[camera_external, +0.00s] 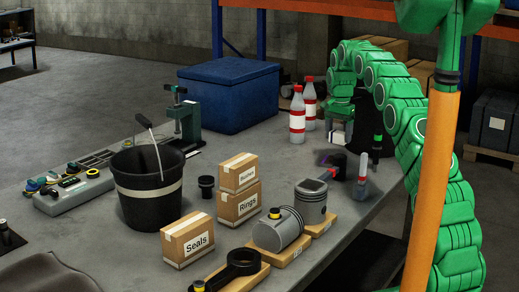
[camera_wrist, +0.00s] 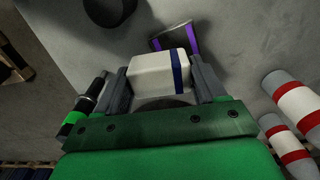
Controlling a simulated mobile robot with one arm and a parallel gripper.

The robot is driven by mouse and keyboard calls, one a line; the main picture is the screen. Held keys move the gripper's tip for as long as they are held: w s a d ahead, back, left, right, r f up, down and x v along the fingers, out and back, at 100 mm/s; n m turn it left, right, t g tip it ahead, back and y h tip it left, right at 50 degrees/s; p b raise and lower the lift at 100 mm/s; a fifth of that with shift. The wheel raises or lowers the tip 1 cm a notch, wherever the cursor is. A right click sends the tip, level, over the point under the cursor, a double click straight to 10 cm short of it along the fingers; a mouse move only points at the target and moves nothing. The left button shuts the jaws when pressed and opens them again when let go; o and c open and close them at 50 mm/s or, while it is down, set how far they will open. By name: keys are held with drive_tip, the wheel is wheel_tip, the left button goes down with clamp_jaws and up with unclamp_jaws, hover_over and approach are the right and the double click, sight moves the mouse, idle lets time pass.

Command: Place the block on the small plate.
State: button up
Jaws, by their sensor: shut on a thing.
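My gripper (camera_external: 341,122) is shut on a white block (camera_wrist: 160,73) with a dark blue stripe. The block sits between the two grey fingers (camera_wrist: 165,84) in the wrist view. In the external view the pale block (camera_external: 339,136) shows low between the fingers, at the back right of the grey table, just right of the bottles. I cannot tell whether it is touching the table. I cannot make out a small plate for certain. A small dark item with purple edges (camera_wrist: 175,36) lies beyond the block in the wrist view.
Two red-and-white bottles (camera_external: 298,114) stand close beside my gripper. A black-and-green upright item (camera_external: 377,143) stands to its right. A blue bin (camera_external: 229,95), black bucket (camera_external: 148,196), cartons (camera_external: 238,203) and pistons (camera_external: 311,200) crowd the table. Bare tabletop lies left of the bottles.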

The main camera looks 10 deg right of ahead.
sight(334, 141)
drive_tip(key=shift+w+f, duration=0.9)
drive_tip(key=shift+f, duration=0.2)
drive_tip(key=shift+w+f, duration=0.85)
drive_tip(key=shift+f, duration=0.2)
drive_tip(key=shift+w+f, duration=0.35)
drive_tip(key=shift+f, duration=1.5)
drive_tip(key=shift+f, duration=0.15)
drive_tip(key=o, duration=1.1)
wheel_tip(334, 141, up, 12)
